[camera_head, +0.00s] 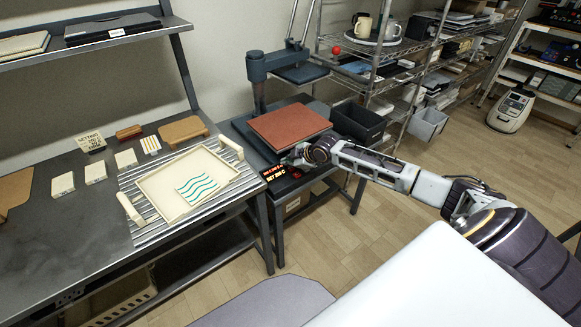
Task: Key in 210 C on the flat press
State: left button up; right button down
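The flat press (258,68) stands on a dark stand against the wall, with a reddish-brown flat pad (290,124) on its base. Its lever and upper plate are raised at the back. A small black control display (283,173) with glowing red and yellow text is at the front of the press. The lower line looks like "SET 200 C", but the digits are too small to be sure. My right gripper (296,158) is at the display's upper right edge, close over the panel. Its fingers are too small to tell open from shut, and contact with a key cannot be told. My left gripper is not in view.
The left table holds a cream tray (158,202) with a wavy-striped sheet (198,188), small pale boxes and a lettered card (90,141). A black bin (358,121) stands right of the press. Wire shelves with mugs stand behind. A white surface (440,285) is at front right.

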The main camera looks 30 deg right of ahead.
aim_at(289, 169)
jog(key=shift+w+d+r+p, duration=0.1)
jog(key=shift+w+r+p, duration=0.15)
jog(key=shift+r+p, duration=0.35)
jog(key=shift+s+r+p, duration=0.1)
jog(key=shift+r+p, duration=1.05)
jog(key=shift+r, duration=0.35)
